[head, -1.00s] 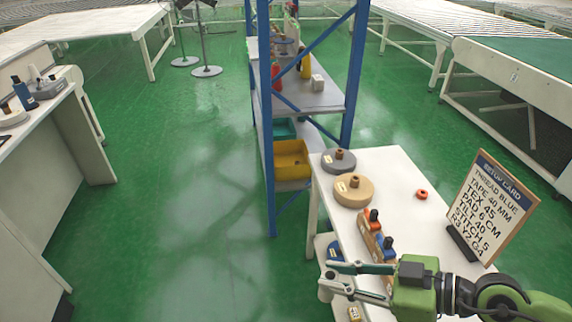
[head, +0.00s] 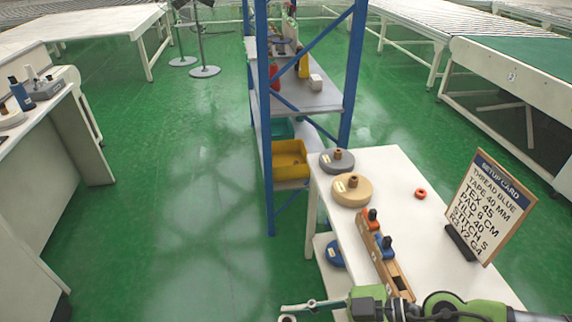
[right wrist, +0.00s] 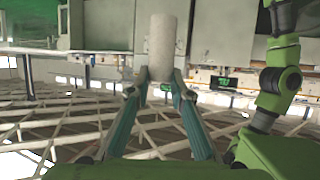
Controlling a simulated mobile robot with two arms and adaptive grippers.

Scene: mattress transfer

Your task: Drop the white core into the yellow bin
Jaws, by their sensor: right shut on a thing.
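The yellow bin (head: 290,147) sits on the lower shelf of the blue rack in the head view. My right gripper (head: 296,309) is low in the head view, left of the white table's front part. In the right wrist view my right gripper (right wrist: 160,78) is shut on the white core (right wrist: 162,42), a pale cylinder gripped near one end. In the head view the core is mostly cut off by the bottom edge. The gripper and core are apart from the bin. My left gripper is out of view.
The blue-posted rack (head: 347,110) stands beyond the white table (head: 400,165). The table holds a grey spool (head: 337,161), a tan spool (head: 351,189), a wooden holder (head: 392,268) and a setup card (head: 487,205). Green floor (head: 190,230) left of the rack is clear.

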